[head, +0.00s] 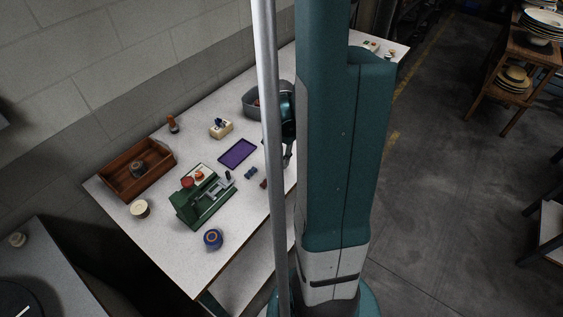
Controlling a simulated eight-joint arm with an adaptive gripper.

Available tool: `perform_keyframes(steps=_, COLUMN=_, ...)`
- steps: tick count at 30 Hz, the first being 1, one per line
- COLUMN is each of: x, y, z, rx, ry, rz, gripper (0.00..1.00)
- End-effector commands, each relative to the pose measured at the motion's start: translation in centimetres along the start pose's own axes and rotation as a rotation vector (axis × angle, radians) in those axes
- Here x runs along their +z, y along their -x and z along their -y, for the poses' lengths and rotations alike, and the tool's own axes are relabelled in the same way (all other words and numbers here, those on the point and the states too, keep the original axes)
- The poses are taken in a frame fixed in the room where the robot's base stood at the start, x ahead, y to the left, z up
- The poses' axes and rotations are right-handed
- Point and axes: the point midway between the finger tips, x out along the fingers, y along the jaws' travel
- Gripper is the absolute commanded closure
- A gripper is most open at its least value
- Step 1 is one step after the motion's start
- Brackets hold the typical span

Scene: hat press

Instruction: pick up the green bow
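I cannot make out a green bow in the head view. A small dark blue piece (250,172), possibly a bow, lies on the white table. A smaller dark red piece (264,183) lies just right of it and nearer to me. My gripper (287,161) hangs over the table to the right of these pieces. It is partly covered by my pole and column, and its fingers are too small and hidden to read. Whatever lies behind my column is hidden.
A green press (205,204) stands on the white table (160,230). A wooden tray (152,184) is at the left, a purple mat (238,153) in the middle. A grey bin (250,104) stands farther back. A blue roll (213,239) lies near the front.

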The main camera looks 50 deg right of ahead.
Motion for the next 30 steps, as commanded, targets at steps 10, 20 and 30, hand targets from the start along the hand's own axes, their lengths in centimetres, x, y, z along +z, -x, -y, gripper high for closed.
perform_keyframes(steps=10, x=0.1, y=4.1, z=-0.1, rx=0.0, ry=0.0, rz=0.0, gripper=0.9)
perform_keyframes(steps=20, x=0.0, y=7.5, z=0.0, rx=0.0, ry=0.0, rz=0.0, gripper=0.9)
perform_keyframes(steps=30, x=0.0, y=8.4, z=0.0, rx=0.0, ry=0.0, rz=0.0, gripper=0.9)
